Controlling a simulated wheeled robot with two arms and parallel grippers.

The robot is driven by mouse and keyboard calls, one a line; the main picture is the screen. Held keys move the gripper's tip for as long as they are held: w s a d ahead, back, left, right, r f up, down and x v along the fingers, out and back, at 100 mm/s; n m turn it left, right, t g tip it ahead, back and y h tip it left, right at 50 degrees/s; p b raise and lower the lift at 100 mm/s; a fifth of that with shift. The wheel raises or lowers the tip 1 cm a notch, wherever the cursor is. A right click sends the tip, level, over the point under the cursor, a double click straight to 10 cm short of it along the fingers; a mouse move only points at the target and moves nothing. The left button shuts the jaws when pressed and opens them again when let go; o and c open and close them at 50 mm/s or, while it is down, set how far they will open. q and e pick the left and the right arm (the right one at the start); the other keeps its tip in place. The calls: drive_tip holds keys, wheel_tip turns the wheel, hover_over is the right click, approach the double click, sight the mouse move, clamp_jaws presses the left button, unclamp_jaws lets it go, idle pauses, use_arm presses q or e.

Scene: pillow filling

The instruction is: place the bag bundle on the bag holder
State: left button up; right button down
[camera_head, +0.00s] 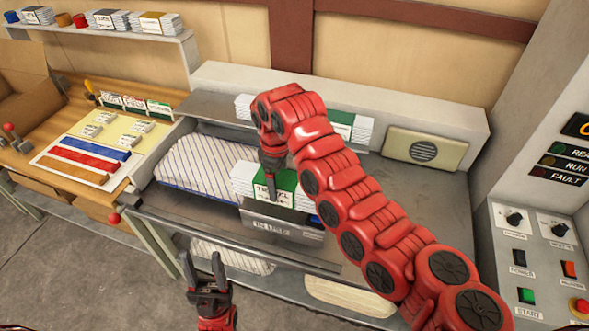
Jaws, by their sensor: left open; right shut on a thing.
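The bag bundle (288,186), a white stack with a green label band, is at the grey bag holder (283,228). It sits right behind and above the holder's front face; I cannot tell whether it rests on the holder. My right gripper (271,187) reaches down from above and is shut on the bundle, hiding part of its label. My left gripper (206,271) is open and empty, low in front of the bench, apart from the holder and the bundle.
Striped pillow fabric (207,163) lies left of the bundle. More white bundles (345,127) stand behind my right arm. A beige speaker-like box (424,148) is at the back right. A button panel (530,262) stands right; a wooden bench (62,190) with coloured strips is left.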

drive_tip(key=w+d, duration=0.2)
drive_tip(key=w, duration=0.1)
drive_tip(key=w+d+p, duration=0.1)
drive_tip(key=shift+w, duration=0.15)
drive_tip(key=shift+w+d+f, duration=0.15)
drive_tip(key=shift+w+f, duration=0.1)
drive_tip(key=shift+w+d, duration=0.25)
drive_tip(key=shift+w, duration=0.2)
drive_tip(key=shift+w, duration=0.1)
drive_tip(key=shift+d+f+p, duration=0.2)
drive_tip(key=shift+f+p, duration=0.55)
drive_tip(key=shift+p, duration=0.2)
drive_tip(key=shift+w+f+b, duration=0.1)
drive_tip(key=shift+f+b, duration=0.4)
drive_tip(key=shift+f, duration=0.55)
